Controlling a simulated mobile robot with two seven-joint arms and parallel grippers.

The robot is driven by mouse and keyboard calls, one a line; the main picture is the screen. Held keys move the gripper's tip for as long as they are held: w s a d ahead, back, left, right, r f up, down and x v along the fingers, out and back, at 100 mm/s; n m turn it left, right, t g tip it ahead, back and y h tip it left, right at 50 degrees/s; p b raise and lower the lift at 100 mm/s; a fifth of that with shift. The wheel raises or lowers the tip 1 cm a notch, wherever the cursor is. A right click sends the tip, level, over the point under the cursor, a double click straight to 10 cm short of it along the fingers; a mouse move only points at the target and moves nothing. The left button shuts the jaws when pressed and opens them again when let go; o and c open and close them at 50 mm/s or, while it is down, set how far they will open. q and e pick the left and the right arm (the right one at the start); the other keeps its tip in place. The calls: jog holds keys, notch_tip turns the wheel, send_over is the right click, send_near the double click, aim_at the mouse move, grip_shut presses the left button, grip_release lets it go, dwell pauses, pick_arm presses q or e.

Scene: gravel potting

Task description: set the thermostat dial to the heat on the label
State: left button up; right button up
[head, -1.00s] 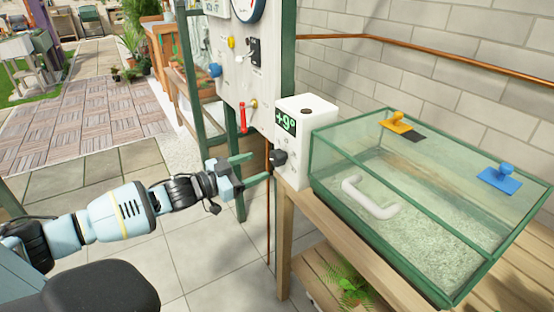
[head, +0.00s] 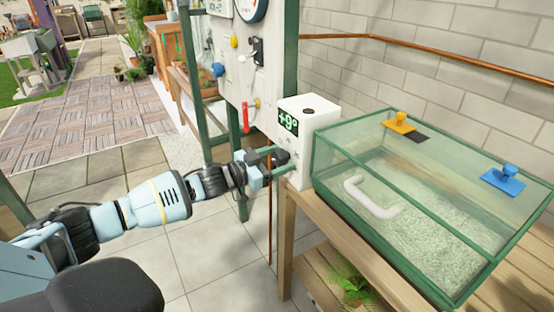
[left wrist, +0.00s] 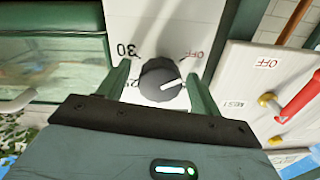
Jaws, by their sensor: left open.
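The thermostat is a white box (head: 312,112) with a green-on-black display reading "+9°", on the wooden bench beside the glass tank in the head view. Its black dial (head: 281,157) is on the front face. In the left wrist view the dial (left wrist: 161,79) has a white pointer line; "OFF" and "30" are printed around it, and another number is partly hidden. My left gripper (head: 277,160) is open, with its green fingers (left wrist: 160,85) on either side of the dial. I cannot tell whether they touch it. My right gripper is not in view.
A white panel (head: 240,85) with a red lever (head: 246,117) is behind left. Paved floor lies below my left arm.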

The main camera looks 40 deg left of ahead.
pick_arm(q)
jog(key=shift+c, duration=0.4)
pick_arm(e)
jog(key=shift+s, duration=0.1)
pick_arm(q)
jog(key=c, duration=0.9)
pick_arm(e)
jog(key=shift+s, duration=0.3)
